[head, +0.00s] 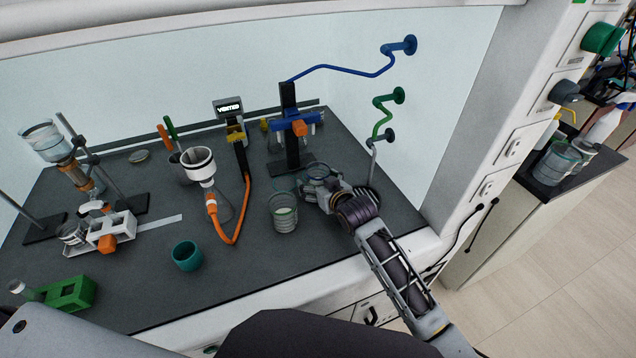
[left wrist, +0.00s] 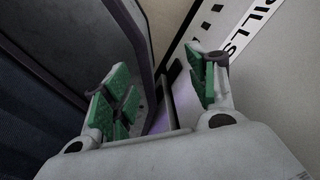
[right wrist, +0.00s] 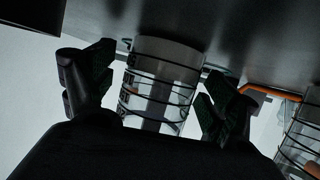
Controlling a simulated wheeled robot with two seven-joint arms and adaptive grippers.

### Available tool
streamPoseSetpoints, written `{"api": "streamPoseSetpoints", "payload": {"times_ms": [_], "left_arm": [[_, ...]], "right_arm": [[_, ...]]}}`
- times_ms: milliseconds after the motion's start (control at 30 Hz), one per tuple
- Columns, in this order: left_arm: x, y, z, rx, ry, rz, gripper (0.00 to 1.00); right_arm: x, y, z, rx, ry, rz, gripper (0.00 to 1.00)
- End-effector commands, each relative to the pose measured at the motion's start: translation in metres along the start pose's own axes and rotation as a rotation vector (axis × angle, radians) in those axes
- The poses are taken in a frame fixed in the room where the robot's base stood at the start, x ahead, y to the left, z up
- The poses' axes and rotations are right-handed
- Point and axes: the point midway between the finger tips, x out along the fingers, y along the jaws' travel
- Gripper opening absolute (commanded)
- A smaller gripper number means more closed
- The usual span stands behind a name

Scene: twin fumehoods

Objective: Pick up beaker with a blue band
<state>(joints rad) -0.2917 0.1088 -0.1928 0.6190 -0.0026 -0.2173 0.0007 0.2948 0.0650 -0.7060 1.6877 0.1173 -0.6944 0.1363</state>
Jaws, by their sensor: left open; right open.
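A clear glass beaker (head: 317,171) stands on the hood's dark worktop, right of centre in the head view. In the right wrist view this beaker (right wrist: 160,88) shows dark ring lines, and I cannot tell a blue colour on it. My right gripper (head: 320,187) is at the beaker. In the right wrist view its open fingers (right wrist: 160,95) lie on either side of the beaker, and contact is not clear. A second beaker (head: 284,214) with a greenish band or content stands just to the left. My left gripper (left wrist: 160,92) is open and empty, away from the worktop.
A teal cup (head: 187,256), a funnel flask (head: 222,205) with an orange hose and a blue-clamped stand (head: 290,130) are on the worktop. A green rack (head: 70,293) is at the front left. The hood's side wall (head: 460,120) is right of my right arm.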

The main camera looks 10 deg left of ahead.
Motion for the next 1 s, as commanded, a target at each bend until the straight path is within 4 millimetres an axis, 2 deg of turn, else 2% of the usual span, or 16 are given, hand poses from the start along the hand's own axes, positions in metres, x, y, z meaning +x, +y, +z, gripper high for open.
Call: {"api": "streamPoseSetpoints", "payload": {"times_ms": [567, 1000], "left_arm": [[0.0001, 0.0012, -0.0035, 0.000, 0.004, 0.001, 0.58], [0.0001, 0.0013, -0.0036, 0.000, 0.004, 0.001, 0.58]], "right_arm": [[0.0030, -0.0001, -0.0002, 0.000, 0.001, 0.000, 0.87], [0.0028, -0.0001, -0.0009, 0.000, 0.002, 0.000, 0.32]]}}
